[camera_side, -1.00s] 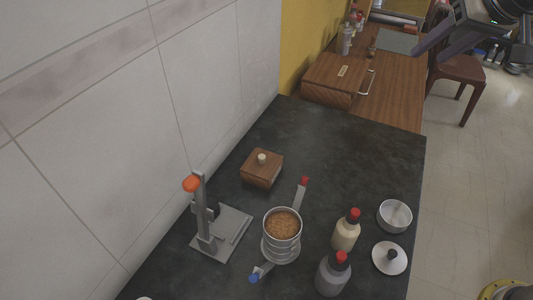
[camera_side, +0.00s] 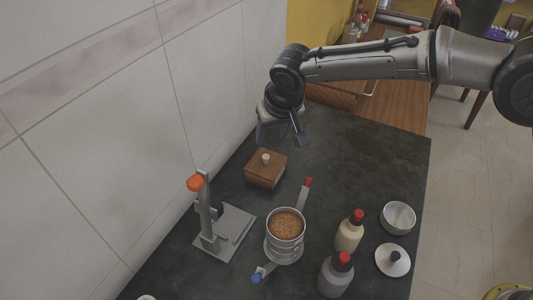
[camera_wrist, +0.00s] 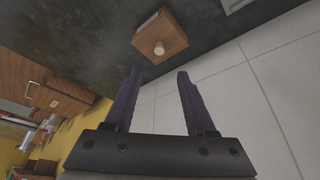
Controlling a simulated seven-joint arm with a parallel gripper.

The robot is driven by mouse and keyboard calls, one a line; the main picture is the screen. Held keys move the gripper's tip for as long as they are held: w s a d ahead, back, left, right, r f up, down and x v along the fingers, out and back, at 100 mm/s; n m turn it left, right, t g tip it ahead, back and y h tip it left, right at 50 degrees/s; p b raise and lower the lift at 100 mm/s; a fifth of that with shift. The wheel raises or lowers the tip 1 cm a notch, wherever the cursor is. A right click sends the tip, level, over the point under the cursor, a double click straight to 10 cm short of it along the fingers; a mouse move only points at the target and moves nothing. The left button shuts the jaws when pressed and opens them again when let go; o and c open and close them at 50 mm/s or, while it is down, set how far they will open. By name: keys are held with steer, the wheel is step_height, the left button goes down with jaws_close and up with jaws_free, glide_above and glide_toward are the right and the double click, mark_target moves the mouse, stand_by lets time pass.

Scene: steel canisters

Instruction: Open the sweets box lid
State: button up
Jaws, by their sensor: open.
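The sweets box appears to be the small brown wooden box (camera_side: 265,170) with a pale round knob (camera_side: 265,157) on its closed lid. It sits on the dark counter near the wall. In the wrist view the box (camera_wrist: 160,33) lies beyond the fingertips, toward the top, with its knob (camera_wrist: 159,48) facing me. My gripper (camera_side: 280,138) is above and behind the box in the side view, apart from it. In the wrist view my gripper (camera_wrist: 160,75) shows two spread fingers with nothing between them.
A grey stand with an orange knob (camera_side: 195,182) stands left of the box. A canister of brown grains (camera_side: 286,224), red-capped bottles (camera_side: 349,232), a steel bowl (camera_side: 398,217) and a round lid (camera_side: 392,260) stand to the right. The tiled wall (camera_side: 120,130) is close on the left.

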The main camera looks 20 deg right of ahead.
mark_target(266, 157)
steer(key=x, duration=1.1)
steer(key=shift+w+f, duration=0.25)
steer(key=shift+f, duration=0.1)
steer(key=shift+c, duration=0.3)
jaws_close()
steer(key=shift+s, duration=0.1)
stand_by(0.5)
